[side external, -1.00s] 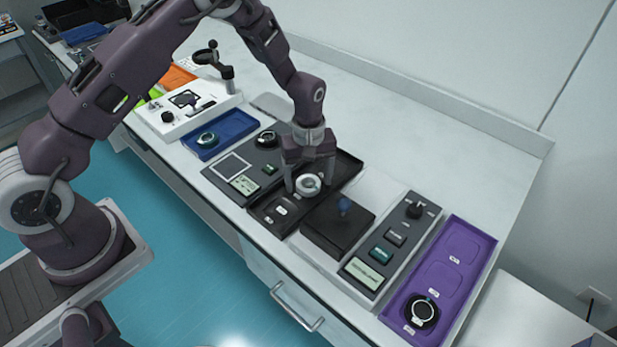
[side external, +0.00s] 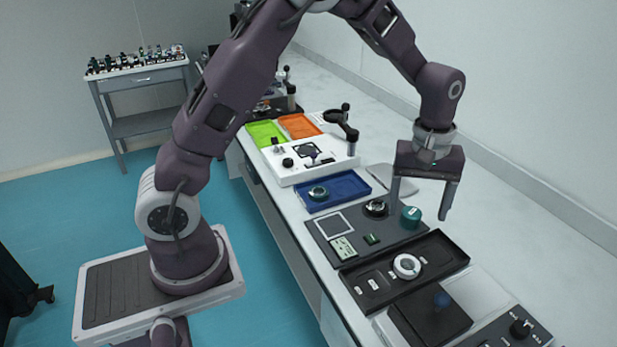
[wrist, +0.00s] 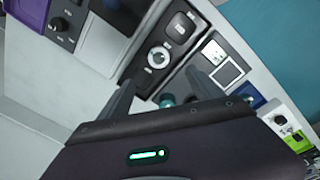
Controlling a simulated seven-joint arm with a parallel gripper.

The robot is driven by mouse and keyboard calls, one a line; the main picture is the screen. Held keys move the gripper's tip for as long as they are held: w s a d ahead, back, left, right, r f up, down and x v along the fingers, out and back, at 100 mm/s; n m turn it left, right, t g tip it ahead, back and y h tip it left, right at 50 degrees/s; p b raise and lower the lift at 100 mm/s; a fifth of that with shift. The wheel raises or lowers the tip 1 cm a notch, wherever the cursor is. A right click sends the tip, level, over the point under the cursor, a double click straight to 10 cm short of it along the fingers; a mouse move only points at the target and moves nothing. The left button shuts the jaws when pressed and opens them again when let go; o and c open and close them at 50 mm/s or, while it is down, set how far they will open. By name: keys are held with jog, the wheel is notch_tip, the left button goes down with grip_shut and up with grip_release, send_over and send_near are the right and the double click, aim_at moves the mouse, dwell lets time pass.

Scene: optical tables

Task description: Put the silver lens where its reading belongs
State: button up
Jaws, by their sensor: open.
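A silver-white ringed lens (side external: 406,266) lies in the black tray (side external: 447,247); it also shows in the wrist view (wrist: 159,57). My gripper (side external: 420,207) is open and empty, raised above the bench near the grey panel with a screen (side external: 345,248). A teal cylinder (side external: 411,217) shows near its left finger and between the fingers in the wrist view (wrist: 166,101). A dark-ringed lens (side external: 376,208) sits on that panel. Another lens (side external: 318,194) sits in the blue tray (side external: 350,182).
A white instrument (side external: 330,165), a green tray (side external: 265,132) and an orange tray (side external: 299,126) are farther along. A purple tray edge (wrist: 25,12) shows in the wrist view.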

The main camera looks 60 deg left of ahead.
jog(key=s+r+m+t, duration=0.2)
jog(key=s+r+m, duration=0.1)
jog(key=s+r, duration=0.65)
jog(key=s+a+r+m+t, duration=0.1)
jog(key=s+r+m, duration=0.1)
jog(key=s, duration=0.7)
jog(key=s+a+r+m+t, duration=0.1)
jog(key=s+r+m+t, duration=0.1)
jog(key=s+m, duration=0.3)
jog(key=s+r, duration=0.1)
jog(key=s, duration=0.2)
jog(key=shift+s+r, duration=0.2)
jog(key=shift+s, duration=0.15)
